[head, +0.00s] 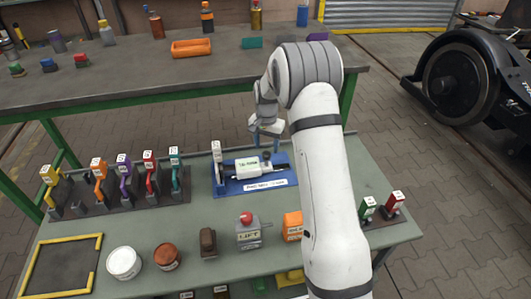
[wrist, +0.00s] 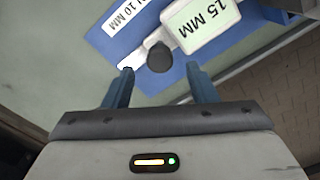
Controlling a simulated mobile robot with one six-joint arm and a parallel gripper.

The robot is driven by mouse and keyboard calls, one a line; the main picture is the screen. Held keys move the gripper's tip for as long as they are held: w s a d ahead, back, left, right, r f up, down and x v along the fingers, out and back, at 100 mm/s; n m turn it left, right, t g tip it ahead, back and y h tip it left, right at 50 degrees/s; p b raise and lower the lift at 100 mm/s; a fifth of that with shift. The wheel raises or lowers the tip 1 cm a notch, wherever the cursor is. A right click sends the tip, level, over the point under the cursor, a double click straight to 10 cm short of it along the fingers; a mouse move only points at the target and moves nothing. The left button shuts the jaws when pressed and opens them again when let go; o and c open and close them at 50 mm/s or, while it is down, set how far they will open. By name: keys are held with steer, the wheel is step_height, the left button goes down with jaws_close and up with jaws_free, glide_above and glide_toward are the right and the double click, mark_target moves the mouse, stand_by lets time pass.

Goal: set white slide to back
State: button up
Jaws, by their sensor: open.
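The white slide (head: 246,166) sits on a blue base (head: 228,187) on the green bench and carries a pale green label, which reads 15 MM in the wrist view (wrist: 197,22). A dark round knob (wrist: 160,57) stands at the slide's end. The base has a white label reading 10 MM at its end. My gripper (head: 266,128) is above the back right part of the base. In the wrist view my gripper (wrist: 160,70) is open and empty, its blue-grey fingers on either side of the knob's near edge.
Several coloured levers (head: 123,180) stand in a rack at the left. A LIFT box with a red button (head: 248,230), an orange block (head: 293,226) and round pots (head: 124,262) line the front. Red and green switches (head: 382,207) are at the right. A dark table (head: 130,75) stands behind.

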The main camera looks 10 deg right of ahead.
mark_target(266, 153)
steer(key=shift+f, duration=1.7)
jaws_close()
